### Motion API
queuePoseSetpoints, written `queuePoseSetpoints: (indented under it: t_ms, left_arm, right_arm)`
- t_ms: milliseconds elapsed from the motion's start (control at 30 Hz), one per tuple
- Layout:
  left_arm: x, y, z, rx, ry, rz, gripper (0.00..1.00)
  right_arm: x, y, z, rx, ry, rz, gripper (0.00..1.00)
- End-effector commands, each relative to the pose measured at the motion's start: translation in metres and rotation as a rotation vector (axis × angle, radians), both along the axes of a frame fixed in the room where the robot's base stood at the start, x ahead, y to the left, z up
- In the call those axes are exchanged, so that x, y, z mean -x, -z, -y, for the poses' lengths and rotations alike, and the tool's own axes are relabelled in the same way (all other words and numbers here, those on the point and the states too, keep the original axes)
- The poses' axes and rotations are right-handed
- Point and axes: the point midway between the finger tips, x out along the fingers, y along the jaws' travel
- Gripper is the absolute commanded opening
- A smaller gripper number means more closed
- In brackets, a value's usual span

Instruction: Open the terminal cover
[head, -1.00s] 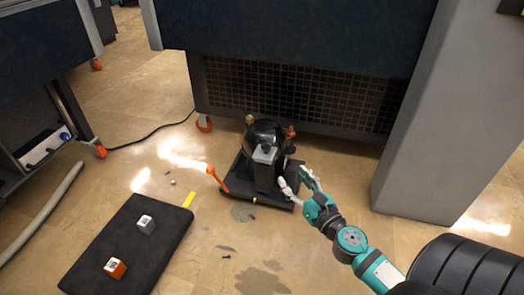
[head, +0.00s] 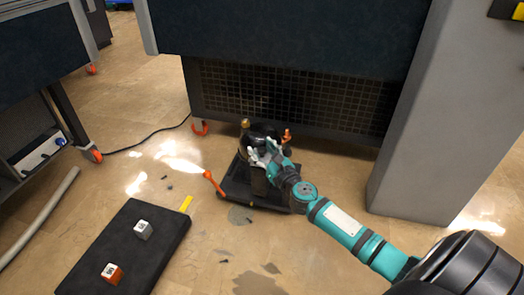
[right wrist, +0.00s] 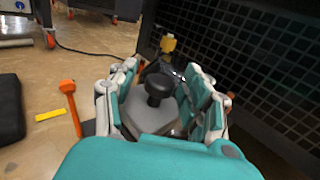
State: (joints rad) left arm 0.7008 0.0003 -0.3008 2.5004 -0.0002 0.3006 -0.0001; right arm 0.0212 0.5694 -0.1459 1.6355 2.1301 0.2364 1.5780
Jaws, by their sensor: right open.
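The black vacuum pump (head: 258,132) stands on a dark base (head: 236,188) on the floor in front of the cabinet grille. In the right wrist view, a grey cover (right wrist: 152,116) with a black knob (right wrist: 160,86) on top lies between my fingers; I take it for the terminal cover. My right gripper (head: 262,153) is open over the cover, with its fingers on both sides of the knob. In the head view the gripper hides most of the cover. I cannot tell whether the fingers touch it. My left gripper is in neither view.
An orange-handled lever (head: 213,182) rises at the base's left edge. A black mat (head: 125,250) holds a white-topped grey block (head: 143,230) and an orange one (head: 111,273). A grey pillar (head: 412,130) stands at the right. Small dark bits and stains lie on the floor.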

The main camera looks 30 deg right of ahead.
Motion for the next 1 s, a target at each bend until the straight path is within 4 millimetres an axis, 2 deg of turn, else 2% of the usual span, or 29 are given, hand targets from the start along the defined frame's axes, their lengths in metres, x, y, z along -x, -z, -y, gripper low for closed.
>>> queuePoseSetpoints:
  t_ms: [233,600,1000]
  left_arm:
    - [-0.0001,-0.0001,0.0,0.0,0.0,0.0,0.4]
    - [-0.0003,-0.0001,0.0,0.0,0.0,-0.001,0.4]
    - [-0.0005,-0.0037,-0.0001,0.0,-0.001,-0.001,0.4]
  right_arm:
    - [-0.0004,-0.0004,0.0,0.0,0.0,0.0,0.48]
    - [-0.0002,-0.0004,0.0,0.0,0.0,0.001,0.0]
    - [-0.0001,-0.0016,-0.0005,0.002,-0.001,-0.003,0.0]
